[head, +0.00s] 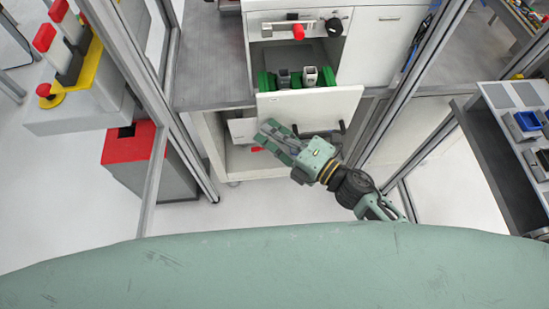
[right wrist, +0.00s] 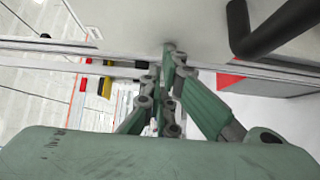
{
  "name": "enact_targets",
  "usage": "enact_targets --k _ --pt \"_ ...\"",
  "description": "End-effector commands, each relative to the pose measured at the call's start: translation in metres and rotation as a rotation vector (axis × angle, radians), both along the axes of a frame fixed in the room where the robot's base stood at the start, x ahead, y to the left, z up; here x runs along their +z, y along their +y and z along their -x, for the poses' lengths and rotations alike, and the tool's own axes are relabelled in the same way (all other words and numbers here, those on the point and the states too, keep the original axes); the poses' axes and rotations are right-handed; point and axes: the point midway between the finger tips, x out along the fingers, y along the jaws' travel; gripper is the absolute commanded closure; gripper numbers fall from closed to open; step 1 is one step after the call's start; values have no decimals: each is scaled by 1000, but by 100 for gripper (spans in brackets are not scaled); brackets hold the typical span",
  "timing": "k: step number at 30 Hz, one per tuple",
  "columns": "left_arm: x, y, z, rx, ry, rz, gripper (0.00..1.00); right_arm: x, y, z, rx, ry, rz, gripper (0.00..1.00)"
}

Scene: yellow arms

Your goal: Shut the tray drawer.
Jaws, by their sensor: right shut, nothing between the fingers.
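The tray drawer (head: 345,103) stands pulled out of the white cabinet, with its white front panel towards me. Green holders and two small grey cups (head: 310,75) are inside it. A black bar handle (head: 341,127) is on its front, partly hidden by my arm. My right gripper (head: 264,131) is shut and empty in front of the panel's lower left part, left of the handle. In the right wrist view its fingertips (right wrist: 170,50) are at or very near the white panel (right wrist: 190,22), with the handle (right wrist: 265,28) to the right. Contact is unclear. My left gripper is not in view.
Above the drawer is a panel with a red knob (head: 298,31) and a black knob. A grey counter (head: 205,60) is to the left. Metal frame posts stand on both sides. A red-topped bin (head: 128,150) is at left, a rack (head: 500,125) at right.

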Motion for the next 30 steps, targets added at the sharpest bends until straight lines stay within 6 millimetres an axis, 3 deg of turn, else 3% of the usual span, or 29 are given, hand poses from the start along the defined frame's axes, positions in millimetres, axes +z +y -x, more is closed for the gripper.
enact_targets --k 1,6,15,22,30 --pt "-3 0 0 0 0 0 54 1 0 -17 -1 -8 2 100" --pt "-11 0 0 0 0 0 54 -1 2 -64 -1 -6 2 100" --pt "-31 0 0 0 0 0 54 -2 4 -131 -1 -3 0 100" --pt "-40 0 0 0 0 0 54 -1 6 -160 -1 -1 -1 100" --pt "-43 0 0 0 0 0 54 1 6 -171 -1 -1 -1 100"
